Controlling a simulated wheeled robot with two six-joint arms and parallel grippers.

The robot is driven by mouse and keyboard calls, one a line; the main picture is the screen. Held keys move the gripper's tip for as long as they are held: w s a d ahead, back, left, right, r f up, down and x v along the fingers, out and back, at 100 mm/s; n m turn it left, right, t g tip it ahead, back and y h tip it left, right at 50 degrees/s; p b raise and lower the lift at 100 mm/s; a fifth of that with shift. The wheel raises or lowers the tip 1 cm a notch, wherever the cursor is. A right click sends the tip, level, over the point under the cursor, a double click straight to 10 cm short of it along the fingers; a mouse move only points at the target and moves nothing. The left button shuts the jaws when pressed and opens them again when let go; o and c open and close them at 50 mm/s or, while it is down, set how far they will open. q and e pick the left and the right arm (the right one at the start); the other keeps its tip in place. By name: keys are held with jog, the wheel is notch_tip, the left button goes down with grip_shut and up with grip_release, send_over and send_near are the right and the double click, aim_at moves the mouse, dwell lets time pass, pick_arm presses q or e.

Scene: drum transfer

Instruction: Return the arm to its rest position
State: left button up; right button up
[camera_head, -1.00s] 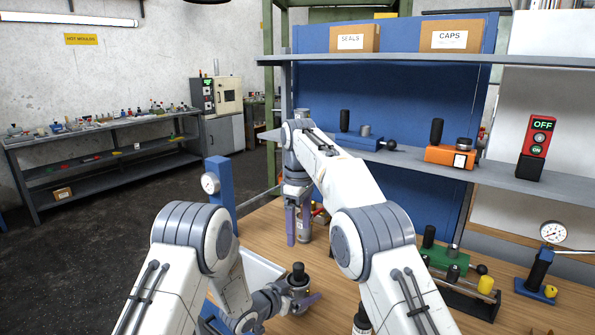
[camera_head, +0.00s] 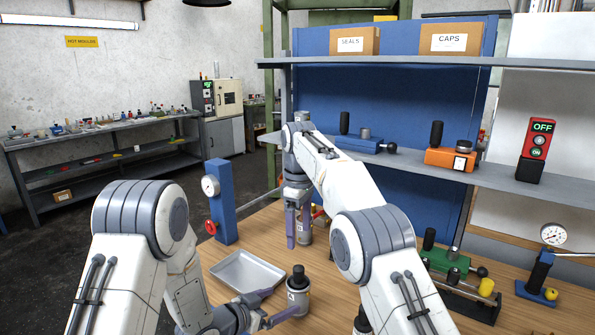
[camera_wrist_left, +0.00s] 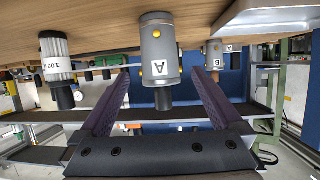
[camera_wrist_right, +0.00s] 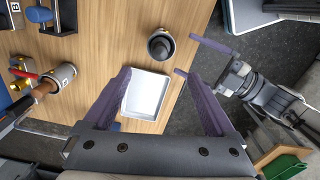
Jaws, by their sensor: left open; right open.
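A grey drum with a black top (camera_head: 298,295) stands upright on the wooden bench, right of the metal tray (camera_head: 246,270). In the left wrist view the drum, labelled A (camera_wrist_left: 160,50), appears upside down ahead of the fingers. My left gripper (camera_head: 272,306) is open and empty; its fingertips are short of the drum, apart from it in the right wrist view. My right gripper (camera_head: 297,228) is open and points down above the bench. Its own view shows the tray (camera_wrist_right: 147,95) below its fingers, and the drum (camera_wrist_right: 160,46) beyond them.
A blue post with a gauge (camera_head: 221,205) stands behind the tray. Another canister (camera_wrist_right: 58,78) is left of the right gripper. A green fixture (camera_head: 450,262) and a blue gauge stand (camera_head: 537,275) occupy the right of the bench. The shelf (camera_head: 500,180) runs above.

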pick_arm(q)
jog(key=x, duration=1.1)
jog(key=shift+w+f, duration=0.1)
jog(key=shift+f, duration=0.05)
jog(key=shift+w+d+f, duration=0.15)
jog(key=shift+w+d, duration=0.1)
jog(key=shift+w, duration=0.05)
pick_arm(e)
send_over(299, 267)
jog(key=shift+w+f, duration=0.1)
jog(key=shift+f, duration=2.5)
jog(key=shift+r, duration=0.15)
pick_arm(q)
jog(key=shift+s+a, duration=0.15)
jog(key=shift+a, duration=0.05)
jog(key=v, duration=1.1)
jog(key=shift+s+a+r, duration=0.15)
jog(key=shift+s+r, duration=0.1)
jog(key=shift+r, duration=0.1)
pick_arm(e)
notch_tip(299, 267, up, 5)
pick_arm(q)
jog(key=x, duration=1.2)
jog(key=shift+s+f, duration=0.1)
pick_arm(e)
notch_tip(299, 267, down, 11)
jog(key=shift+f, duration=0.2)
